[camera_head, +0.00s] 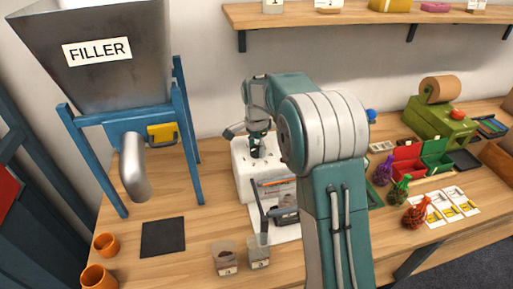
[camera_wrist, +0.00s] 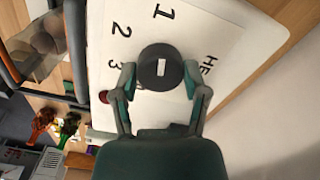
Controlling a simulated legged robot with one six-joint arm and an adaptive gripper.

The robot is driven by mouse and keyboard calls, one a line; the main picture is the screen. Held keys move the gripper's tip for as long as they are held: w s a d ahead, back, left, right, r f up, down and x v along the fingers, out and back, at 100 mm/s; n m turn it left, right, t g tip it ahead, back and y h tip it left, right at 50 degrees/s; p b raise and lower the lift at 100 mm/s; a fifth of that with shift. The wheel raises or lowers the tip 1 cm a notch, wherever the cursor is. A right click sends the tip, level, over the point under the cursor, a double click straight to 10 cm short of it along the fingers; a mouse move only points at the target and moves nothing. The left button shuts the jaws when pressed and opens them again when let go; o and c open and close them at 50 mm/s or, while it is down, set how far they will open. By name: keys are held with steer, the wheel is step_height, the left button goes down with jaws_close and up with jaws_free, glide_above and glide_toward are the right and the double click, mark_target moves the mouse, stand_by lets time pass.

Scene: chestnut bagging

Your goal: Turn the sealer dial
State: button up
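The sealer (camera_head: 245,180) is a white box on the table in the head view, partly hidden by my arm. In the wrist view its white panel (camera_wrist: 225,35) carries the numbers 1, 2 and 3 and lettering beginning "HE". The round black dial (camera_wrist: 162,67) has a short white mark. My gripper (camera_wrist: 160,73) has one finger on each side of the dial, spread about as wide as the dial. Whether both fingertips touch it is hard to tell. In the head view my gripper (camera_head: 258,145) is over the sealer's top, and the dial is hidden there.
The filler (camera_head: 105,50) stands on blue legs at the left. Two cups (camera_head: 225,258) stand in front of the sealer. Coloured bins (camera_head: 408,165), tied net bags (camera_head: 417,217) and a green dispenser (camera_head: 440,122) are at the right. A shelf (camera_head: 370,14) runs above.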

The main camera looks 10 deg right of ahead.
mark_target(256, 148)
steer(key=shift+n, duration=0.3)
steer(key=n, duration=0.9)
stand_by(0.5)
steer(key=shift+n, duration=0.3)
steer(key=o, duration=1.1)
steer(key=shift+w+f, duration=0.1)
steer(key=shift+o, duration=0.2)
step_height(256, 148, up, 12)
